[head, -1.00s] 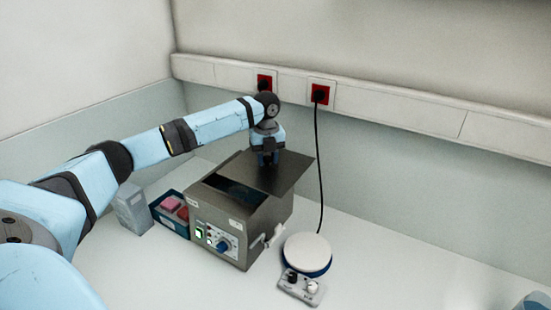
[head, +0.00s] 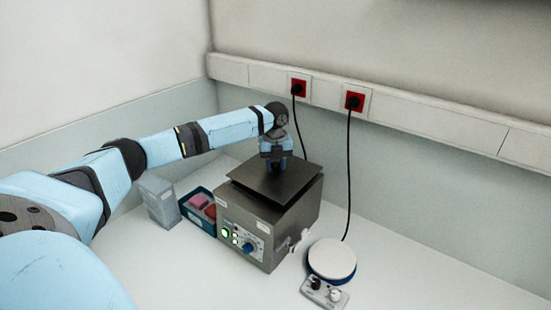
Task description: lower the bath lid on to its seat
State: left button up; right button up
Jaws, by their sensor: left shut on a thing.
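The water bath (head: 291,222) is a steel box with a control panel on its front, standing on the white bench. My right gripper is not in view.
A blue tray (head: 186,212) with pink and red pieces and a grey box (head: 160,202) stand left of the bath. A round white-topped plate device (head: 331,259) with a knob box (head: 325,293) stands right. Black cords run to red wall sockets (head: 354,100).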

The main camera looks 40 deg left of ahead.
pick_arm(q)
jog(key=shift+f, duration=0.65)
jog(key=shift+f, duration=0.45)
dwell(1.2)
jog(key=o, duration=1.4)
jog(key=shift+o, duration=0.2)
jog(key=shift+r, duration=0.1)
jog(key=shift+r, duration=1.4)
jog(key=shift+r, duration=0.1)
jog(key=shift+r, duration=1.4)
